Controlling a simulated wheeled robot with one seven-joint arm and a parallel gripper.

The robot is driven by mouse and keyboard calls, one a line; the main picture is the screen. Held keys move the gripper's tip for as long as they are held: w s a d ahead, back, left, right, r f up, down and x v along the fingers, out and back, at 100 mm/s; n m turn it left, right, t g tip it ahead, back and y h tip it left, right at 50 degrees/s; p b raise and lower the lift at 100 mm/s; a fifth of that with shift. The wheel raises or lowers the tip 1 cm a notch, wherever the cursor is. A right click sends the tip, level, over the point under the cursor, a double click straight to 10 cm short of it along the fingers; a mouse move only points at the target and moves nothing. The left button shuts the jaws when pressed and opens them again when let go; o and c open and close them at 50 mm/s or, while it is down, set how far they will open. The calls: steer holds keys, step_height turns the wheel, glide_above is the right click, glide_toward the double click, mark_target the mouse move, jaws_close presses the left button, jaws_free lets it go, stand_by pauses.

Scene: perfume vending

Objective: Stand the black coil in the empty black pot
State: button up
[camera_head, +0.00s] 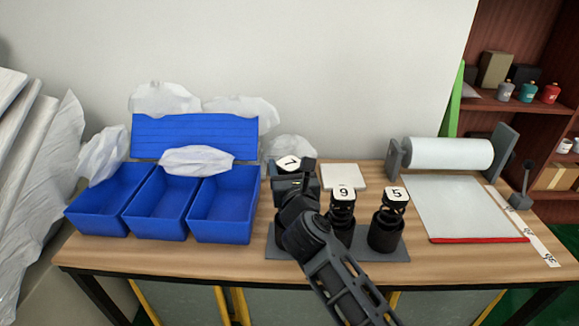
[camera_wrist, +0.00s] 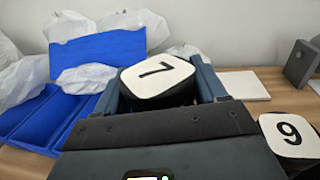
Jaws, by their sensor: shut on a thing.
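The black coil with a white "7" cap (camera_head: 288,163) is held upright, its cap higher than the neighbouring caps. My gripper (camera_head: 293,178) is shut on it; in the wrist view the fingers of my gripper (camera_wrist: 160,84) flank the coil's "7" cap (camera_wrist: 158,75). The coil's lower part is hidden behind my gripper and arm. Whether the coil's lower end is inside a pot cannot be told.
A coil capped "9" (camera_head: 343,193) and a coil capped "5" (camera_head: 396,194) stand in black pots close to the right. Blue bins (camera_head: 222,210) stand at left. A white pad (camera_head: 344,175) lies behind; a paper roll (camera_head: 447,153) is at right.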

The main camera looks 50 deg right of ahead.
steer(key=shift+f+b, duration=1.6)
steer(key=shift+f, duration=0.85)
steer(key=o, duration=1.5)
steer(key=shift+o, duration=0.2)
steer(key=v, duration=0.7)
steer(key=shift+s+a+b, duration=0.25)
steer(key=shift+s+b, duration=0.05)
steer(key=shift+b, duration=0.1)
